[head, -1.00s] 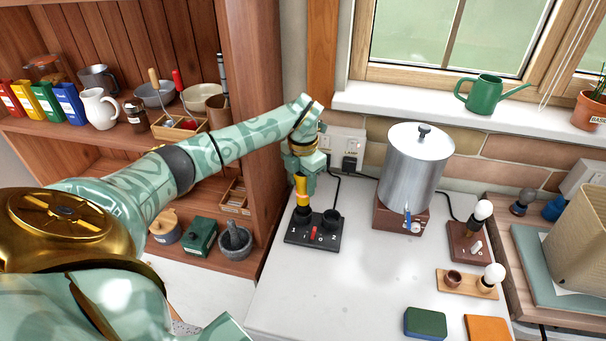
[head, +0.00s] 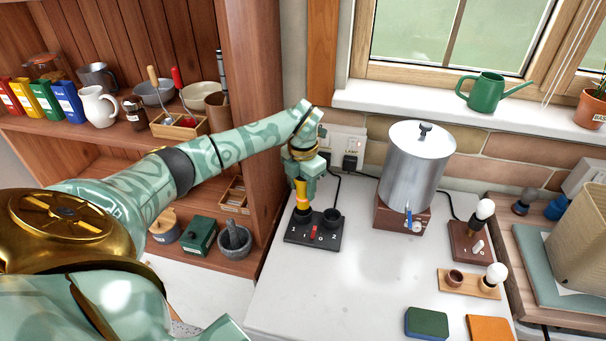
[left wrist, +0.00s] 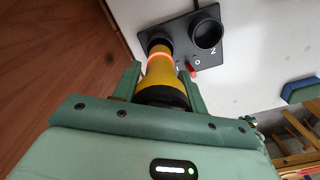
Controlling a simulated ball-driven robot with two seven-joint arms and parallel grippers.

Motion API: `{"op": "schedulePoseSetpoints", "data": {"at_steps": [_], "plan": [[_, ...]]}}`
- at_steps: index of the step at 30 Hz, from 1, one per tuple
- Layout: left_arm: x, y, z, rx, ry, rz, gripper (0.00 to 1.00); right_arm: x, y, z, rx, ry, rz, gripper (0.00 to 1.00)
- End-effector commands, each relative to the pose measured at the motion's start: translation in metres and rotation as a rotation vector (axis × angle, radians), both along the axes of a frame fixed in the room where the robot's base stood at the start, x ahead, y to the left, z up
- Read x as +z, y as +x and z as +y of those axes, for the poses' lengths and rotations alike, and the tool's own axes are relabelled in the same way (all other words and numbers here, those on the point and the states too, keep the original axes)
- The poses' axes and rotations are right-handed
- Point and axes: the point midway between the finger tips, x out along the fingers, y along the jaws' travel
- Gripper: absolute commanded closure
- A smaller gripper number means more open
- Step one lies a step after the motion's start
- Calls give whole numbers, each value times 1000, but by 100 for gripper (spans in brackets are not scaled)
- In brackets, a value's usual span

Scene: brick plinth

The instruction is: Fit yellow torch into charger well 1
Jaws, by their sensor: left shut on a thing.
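The yellow torch (head: 302,194) stands about upright over the black charger (head: 314,236), its lower end at well 1, the left well. In the left wrist view the torch (left wrist: 159,74) shows a glowing orange band, and its dark far end meets the rim of well 1 (left wrist: 154,36). How deep it sits is hard to tell. My left gripper (head: 303,177) is shut on the upper part of the torch; its fingers (left wrist: 160,88) lie on either side. Well 2 (left wrist: 207,31) is open and empty. My right gripper is not in view.
A red switch (head: 313,232) is on the charger between the wells. A metal urn (head: 415,165) stands to the right, and a wooden shelf unit (head: 255,130) to the left. A wall socket (head: 346,147) is behind. The white counter in front (head: 340,290) is clear.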

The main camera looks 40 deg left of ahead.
Motion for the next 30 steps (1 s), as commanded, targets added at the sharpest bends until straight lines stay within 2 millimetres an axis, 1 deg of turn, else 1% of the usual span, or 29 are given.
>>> {"op": "schedulePoseSetpoints", "data": {"at_steps": [21,30], "plan": [[-15,0,0,1,0,0,85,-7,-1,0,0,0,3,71],[-17,0,0,1,0,0,85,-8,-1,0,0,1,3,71]]}}
